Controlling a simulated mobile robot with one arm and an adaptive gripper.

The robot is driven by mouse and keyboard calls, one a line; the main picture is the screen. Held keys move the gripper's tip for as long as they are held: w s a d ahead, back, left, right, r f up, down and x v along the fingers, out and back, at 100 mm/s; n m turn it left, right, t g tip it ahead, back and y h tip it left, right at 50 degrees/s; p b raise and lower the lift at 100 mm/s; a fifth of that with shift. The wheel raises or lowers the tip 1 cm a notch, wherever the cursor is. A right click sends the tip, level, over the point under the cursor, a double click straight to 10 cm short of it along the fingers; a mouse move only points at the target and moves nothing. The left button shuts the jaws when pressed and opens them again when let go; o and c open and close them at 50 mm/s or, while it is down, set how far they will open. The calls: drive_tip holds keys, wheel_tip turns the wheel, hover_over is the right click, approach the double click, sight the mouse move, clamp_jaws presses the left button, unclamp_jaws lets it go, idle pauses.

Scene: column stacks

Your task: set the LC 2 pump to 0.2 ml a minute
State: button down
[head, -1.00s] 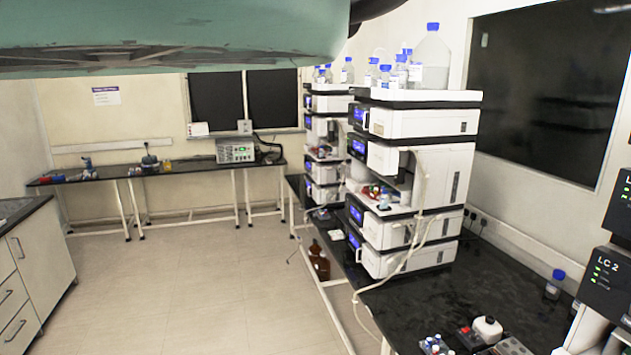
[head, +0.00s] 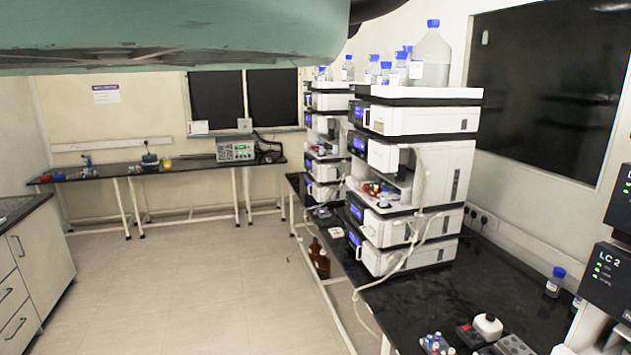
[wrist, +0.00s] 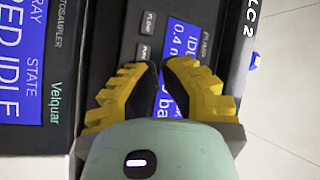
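In the wrist view, the LC 2 pump's front panel (wrist: 124,32) is dark and appears turned sideways. Its blue screen (wrist: 180,45) reads "IDLE" and "0.4 m", with the rest covered by my fingers. Two small grey buttons, an upper one (wrist: 149,22) and a lower one (wrist: 143,52), sit left of that screen. In the head view, an LC 2-labelled dark unit (head: 608,278) shows at the right edge.
In the wrist view, an autosampler screen (wrist: 22,60) lies left of the pump panel. In the head view, instrument stacks (head: 415,185) with bottles on top stand on the black bench (head: 440,295). A small blue-capped bottle (head: 555,283) stands near the LC 2 unit. The floor (head: 190,290) at left is clear.

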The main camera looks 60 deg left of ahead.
drive_tip(key=shift+w+d, duration=0.2)
drive_tip(key=shift+w, duration=0.2)
idle(0.3)
drive_tip(key=shift+s, duration=0.1)
drive_tip(key=shift+s+a, duration=0.3)
drive_tip(key=shift+s, duration=0.4)
drive_tip(key=shift+s+a, duration=0.3)
drive_tip(key=shift+s, duration=0.5)
drive_tip(key=shift+s+a, duration=0.25)
drive_tip(key=shift+s, duration=0.55)
drive_tip(key=shift+s+a, duration=0.3)
drive_tip(key=shift+s, duration=0.5)
drive_tip(key=shift+d, duration=0.1)
